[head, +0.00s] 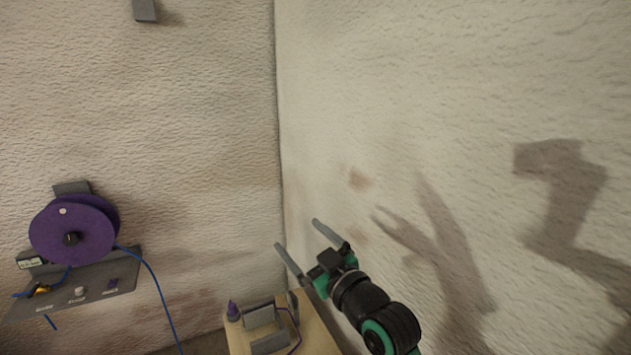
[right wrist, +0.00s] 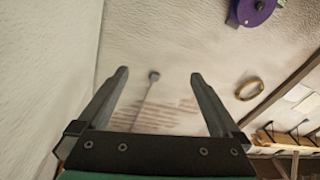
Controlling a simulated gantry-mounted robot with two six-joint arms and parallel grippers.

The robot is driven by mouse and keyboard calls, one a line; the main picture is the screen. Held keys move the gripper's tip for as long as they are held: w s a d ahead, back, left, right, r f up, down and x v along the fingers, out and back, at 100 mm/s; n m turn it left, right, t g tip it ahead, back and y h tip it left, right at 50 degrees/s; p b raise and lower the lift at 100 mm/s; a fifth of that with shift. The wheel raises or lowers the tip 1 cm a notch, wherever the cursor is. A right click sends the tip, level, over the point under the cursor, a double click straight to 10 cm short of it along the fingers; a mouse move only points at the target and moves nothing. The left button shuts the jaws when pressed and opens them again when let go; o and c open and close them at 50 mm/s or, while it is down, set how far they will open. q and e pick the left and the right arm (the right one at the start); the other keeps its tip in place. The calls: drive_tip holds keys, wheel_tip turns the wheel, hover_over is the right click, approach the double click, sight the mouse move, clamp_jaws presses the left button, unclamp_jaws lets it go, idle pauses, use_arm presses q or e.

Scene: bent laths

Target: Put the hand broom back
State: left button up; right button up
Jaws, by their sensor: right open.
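My right gripper (head: 297,233) is open with nothing between its fingers, held in front of the right wall near the corner. In the right wrist view my right gripper (right wrist: 158,74) also shows open and empty. I cannot make out a hand broom in either view. A small grey block (head: 144,10) sticks out of the left wall at the top of the head view. A small grey block (right wrist: 154,76) on the wall shows between the fingers in the right wrist view, well beyond them, with a dark streak below it. My left gripper is not in view.
A purple reel (head: 72,232) with blue cord hangs above a grey wall panel (head: 75,295) at left. A wooden stand (head: 318,338) below my right gripper holds a grey bracket (head: 260,316) and a purple-tipped object (head: 233,312). A yellowish ring (right wrist: 249,88) hangs on the wall.

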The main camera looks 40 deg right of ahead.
drive_tip(key=s+a+r+t+y, duration=0.1)
drive_tip(key=s+a+r+t, duration=0.2)
drive_tip(key=s+r, duration=0.3)
drive_tip(key=s+a+r+t+y, duration=0.1)
drive_tip(key=s+a+r+t, duration=0.2)
drive_tip(key=s+a+r, duration=0.3)
drive_tip(key=s+a+r+m+t+y, duration=0.1)
drive_tip(key=s+a+r, duration=0.4)
drive_tip(key=r, duration=0.7)
drive_tip(key=shift+s+t+y, duration=0.6)
drive_tip(key=shift+s+t, duration=0.3)
drive_tip(key=shift+s, duration=0.35)
